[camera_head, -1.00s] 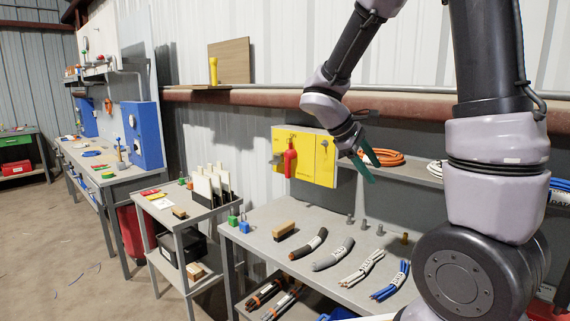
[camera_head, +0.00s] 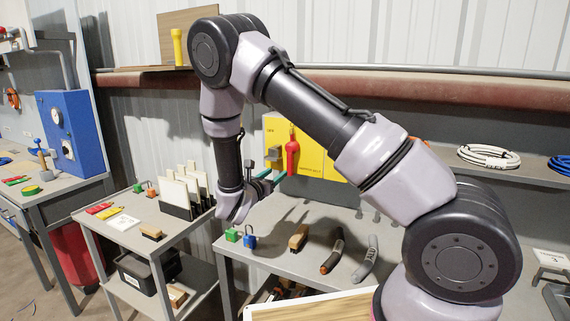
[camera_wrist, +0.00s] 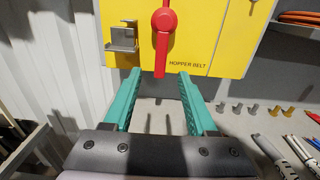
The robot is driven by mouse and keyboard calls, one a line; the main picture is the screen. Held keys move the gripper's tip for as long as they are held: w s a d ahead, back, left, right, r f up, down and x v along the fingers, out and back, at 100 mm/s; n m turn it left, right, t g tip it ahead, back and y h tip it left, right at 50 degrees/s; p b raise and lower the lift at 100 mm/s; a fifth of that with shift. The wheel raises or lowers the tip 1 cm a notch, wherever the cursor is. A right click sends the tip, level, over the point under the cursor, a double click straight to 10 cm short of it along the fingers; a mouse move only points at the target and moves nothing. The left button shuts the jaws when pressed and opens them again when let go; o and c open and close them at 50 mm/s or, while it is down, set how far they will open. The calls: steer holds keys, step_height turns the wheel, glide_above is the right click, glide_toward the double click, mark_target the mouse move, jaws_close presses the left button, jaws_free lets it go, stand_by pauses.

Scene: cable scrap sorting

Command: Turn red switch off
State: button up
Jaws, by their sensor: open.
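The red switch (camera_head: 292,156) is a red handle on the front of a yellow box (camera_head: 318,160) on the wall. My gripper (camera_head: 266,177) is in front of the box, low and to the left of the handle in the head view. In the wrist view my gripper (camera_wrist: 160,82) is open and empty. Its teal fingers sit either side of the handle's line, with the handle's lower end just above the gap between the tips.
A grey metal bracket (camera_wrist: 122,40) sticks out of the box left of the handle. A cart (camera_head: 112,240) stands to the left.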

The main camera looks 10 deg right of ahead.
mark_target(289, 163)
steer(key=x, duration=1)
steer(key=shift+w+d, duration=0.1)
steer(key=shift+d, duration=0.05)
steer(key=shift+c, duration=0.3)
jaws_close()
stand_by(0.8)
